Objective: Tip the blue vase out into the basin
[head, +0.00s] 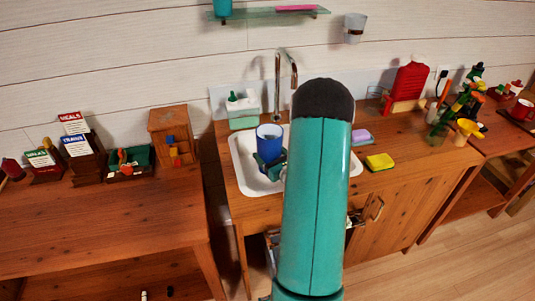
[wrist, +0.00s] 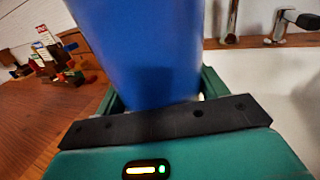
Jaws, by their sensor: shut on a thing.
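The blue vase (head: 269,139) is over the left part of the white basin (head: 242,165) in the head view, roughly upright with its pale open mouth facing up. My gripper (head: 270,165) is shut on the vase low on its side. In the wrist view the vase (wrist: 140,50) fills the upper middle between the fingers of my gripper (wrist: 155,103). My teal arm hides the right part of the basin. I cannot see inside the vase, nor tell whether its bottom touches the basin.
A chrome tap (head: 278,80) rises behind the basin. A white-and-green container (head: 242,110) stands at its back left corner. A yellow sponge (head: 380,162) and a lilac one (head: 361,137) lie to the right. A small wooden cabinet (head: 172,135) stands on the left table.

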